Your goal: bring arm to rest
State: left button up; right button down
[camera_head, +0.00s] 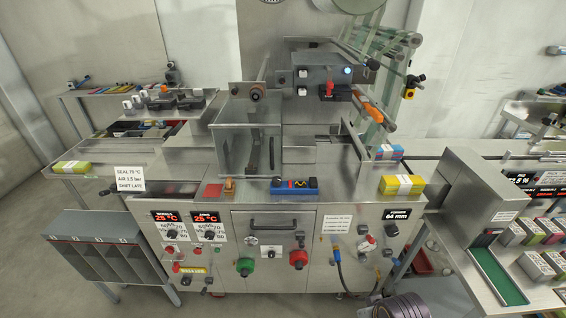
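Neither of my grippers and neither of my arms can be made out in the head view. The steel wrapping machine (270,225) stands straight ahead, with a clear-fronted guard box (250,150) on its top. Its front panel carries red 25 °C displays (205,217), a green knob (245,266), a red knob (298,259) and a black drawer handle (273,222). What my grippers hold, if anything, cannot be seen.
A grey compartment cabinet (105,250) stands left. A steel bench (530,280) with several packs and a green strip (497,275) stands right. Dark coiled rings (400,306) are at the bottom.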

jog(key=s+f+g, duration=0.1)
jog(key=s+f, duration=0.2)
jog(key=f, duration=2.8)
jog(key=s+d+f, duration=0.2)
jog(key=s+f, duration=0.7)
jog(key=s, duration=0.2)
jog(key=s+d+f+g, duration=0.1)
jog(key=s+d+f, duration=0.1)
jog(key=s+f, duration=0.8)
jog(key=shift+s+f, duration=0.3)
jog(key=shift+s, duration=0.45)
